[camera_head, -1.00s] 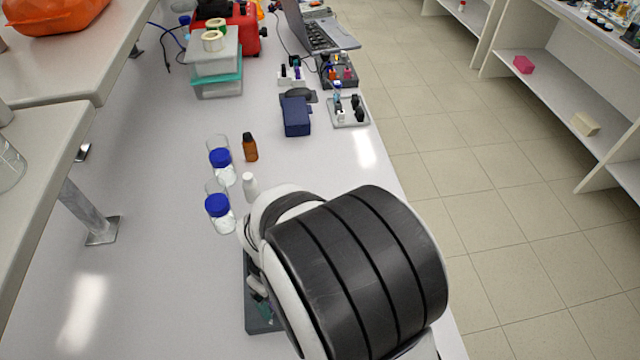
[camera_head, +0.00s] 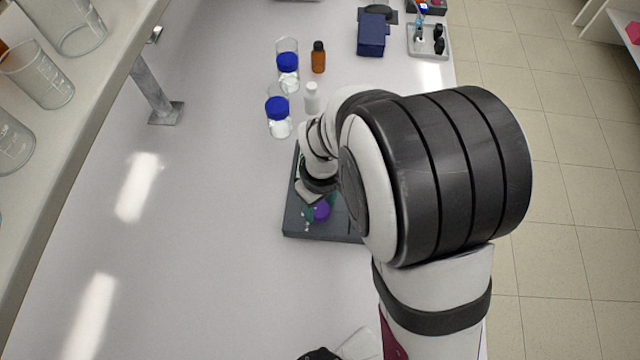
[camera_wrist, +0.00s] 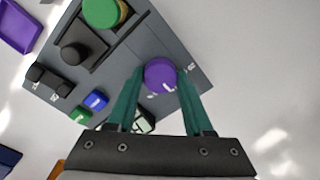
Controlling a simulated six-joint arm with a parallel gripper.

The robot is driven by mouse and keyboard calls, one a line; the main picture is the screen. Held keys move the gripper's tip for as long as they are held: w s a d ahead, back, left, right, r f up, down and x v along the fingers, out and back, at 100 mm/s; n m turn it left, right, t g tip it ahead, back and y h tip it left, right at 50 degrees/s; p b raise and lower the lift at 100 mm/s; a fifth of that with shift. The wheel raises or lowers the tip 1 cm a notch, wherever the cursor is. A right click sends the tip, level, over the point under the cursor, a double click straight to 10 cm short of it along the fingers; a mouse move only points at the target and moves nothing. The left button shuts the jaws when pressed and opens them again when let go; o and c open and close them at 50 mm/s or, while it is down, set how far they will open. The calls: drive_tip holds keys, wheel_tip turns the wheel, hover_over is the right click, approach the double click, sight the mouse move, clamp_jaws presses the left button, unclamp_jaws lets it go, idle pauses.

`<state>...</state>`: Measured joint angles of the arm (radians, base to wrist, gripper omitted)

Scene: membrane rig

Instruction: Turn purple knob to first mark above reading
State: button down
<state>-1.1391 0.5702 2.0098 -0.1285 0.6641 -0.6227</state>
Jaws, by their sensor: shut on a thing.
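The purple knob (camera_wrist: 160,76) sits on the dark grey rig panel (camera_wrist: 185,45) and has a white pointer line on its top. My gripper (camera_wrist: 160,82) has its two teal fingers on either side of the knob, shut on it. In the head view the knob (camera_head: 321,210) shows beside my wrist on the rig (camera_head: 300,226). A few white marks show on the panel near the knob. A small display (camera_wrist: 143,122) is partly hidden by the left finger, and its reading cannot be made out.
The panel also bears a green-topped knob (camera_wrist: 104,12), a black knob (camera_wrist: 74,53), a green button (camera_wrist: 80,115) and a blue button (camera_wrist: 96,100). Blue-capped jars (camera_head: 278,117), a white bottle (camera_head: 312,98) and a brown bottle (camera_head: 318,57) stand behind the rig. The bench to the left is clear.

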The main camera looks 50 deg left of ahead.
sight(322, 209)
drive_tip(key=m, duration=0.4)
drive_tip(key=shift+m, duration=0.4)
drive_tip(key=m, duration=0.4)
drive_tip(key=shift+m, duration=0.4)
drive_tip(key=shift+c, duration=1.4)
unclamp_jaws()
wheel_tip(322, 209, up, 16)
drive_tip(key=shift+d, duration=0.2)
